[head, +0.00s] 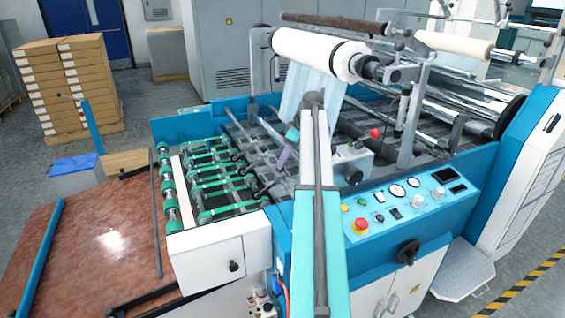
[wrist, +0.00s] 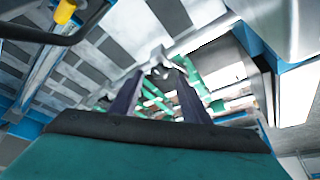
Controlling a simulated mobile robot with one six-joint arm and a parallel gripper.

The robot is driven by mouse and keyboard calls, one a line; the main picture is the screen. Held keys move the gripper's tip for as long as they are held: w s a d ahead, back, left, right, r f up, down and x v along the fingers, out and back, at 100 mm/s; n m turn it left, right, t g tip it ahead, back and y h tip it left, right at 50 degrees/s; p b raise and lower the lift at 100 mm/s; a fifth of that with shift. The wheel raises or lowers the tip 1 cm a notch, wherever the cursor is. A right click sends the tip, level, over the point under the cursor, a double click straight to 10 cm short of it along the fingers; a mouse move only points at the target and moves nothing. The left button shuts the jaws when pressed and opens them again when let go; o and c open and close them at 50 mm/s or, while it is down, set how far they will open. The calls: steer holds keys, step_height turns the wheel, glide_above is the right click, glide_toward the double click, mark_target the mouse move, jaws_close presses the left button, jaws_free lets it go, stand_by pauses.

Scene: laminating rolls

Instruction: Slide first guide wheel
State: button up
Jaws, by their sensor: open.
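My gripper (head: 282,160) is over the feed bed of the blue laminating machine, its dark purple fingers pointing down. In the wrist view my gripper (wrist: 156,78) is open, with one finger on each side. A small grey metal piece (wrist: 158,58) shows between and just beyond the fingertips. It may be a guide wheel or its holder; I cannot tell whether the fingers touch it. Thin grey rods with small fittings (head: 240,146) cross the bed left of my gripper. My arm hides part of the bed.
Green belts (head: 222,190) run on the bed's left part. A large white film roll (head: 310,52) hangs above and behind my gripper. A control panel (head: 400,200) and a grey box with a red knob (head: 352,160) stand to the right.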

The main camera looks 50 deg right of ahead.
steer(key=shift+x, duration=1.35)
jaws_close()
